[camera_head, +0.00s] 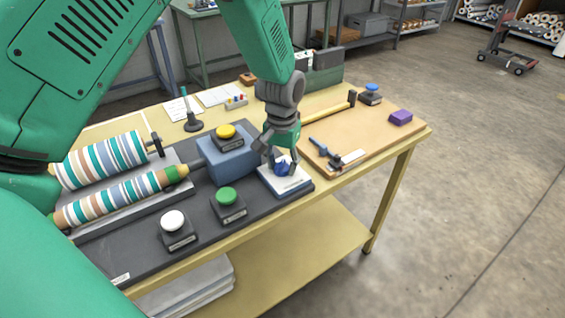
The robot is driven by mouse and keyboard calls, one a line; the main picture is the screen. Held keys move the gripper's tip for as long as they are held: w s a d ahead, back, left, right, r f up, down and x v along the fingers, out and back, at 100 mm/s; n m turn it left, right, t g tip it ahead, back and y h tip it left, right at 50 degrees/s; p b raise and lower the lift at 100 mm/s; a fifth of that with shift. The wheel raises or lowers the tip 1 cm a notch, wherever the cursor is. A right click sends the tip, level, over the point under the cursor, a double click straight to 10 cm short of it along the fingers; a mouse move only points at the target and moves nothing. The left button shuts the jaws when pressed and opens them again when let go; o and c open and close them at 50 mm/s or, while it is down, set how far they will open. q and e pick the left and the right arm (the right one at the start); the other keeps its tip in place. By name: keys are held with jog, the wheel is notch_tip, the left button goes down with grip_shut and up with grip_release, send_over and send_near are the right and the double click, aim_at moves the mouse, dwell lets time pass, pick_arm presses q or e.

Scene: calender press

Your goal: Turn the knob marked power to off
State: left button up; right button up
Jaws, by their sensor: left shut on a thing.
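A dark blue knob (284,169) sits on a white plate with a dark base (293,183), on the dark mat near the middle of the bench. My left gripper (281,163) comes down on it from above and is shut on it. The fingers hide part of the knob, and I cannot read its marking or tell which way it points. My right gripper is not in view.
A yellow button (226,131) on a grey-blue box, a green button (226,195) and a white button (173,220) are nearby. Striped rollers (120,196) lie at left.

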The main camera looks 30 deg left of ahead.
pick_arm(q)
jog(key=shift+d+r+n+p, duration=0.1)
jog(key=shift+d+n+p, duration=0.05)
jog(key=shift+n+p, duration=0.45)
jog(key=shift+a+n+p, duration=0.25)
jog(key=shift+n+p, duration=0.8)
jog(key=shift+n, duration=0.15)
jog(key=shift+n+p, duration=0.35)
jog(key=shift+n, duration=0.15)
jog(key=n+p, duration=0.1)
jog(key=n, duration=0.1)
jog(key=shift+d+n+p, duration=0.15)
jog(key=shift+n+p, duration=0.15)
jog(key=shift+p, duration=0.05)
jog(key=shift+n+p, duration=1)
jog(key=shift+n, duration=1.1)
jog(key=shift+f, duration=0.2)
jog(key=o, duration=1.1)
jog(key=shift+o, duration=0.2)
jog(key=shift+w, duration=0.1)
jog(key=shift+r, duration=0.1)
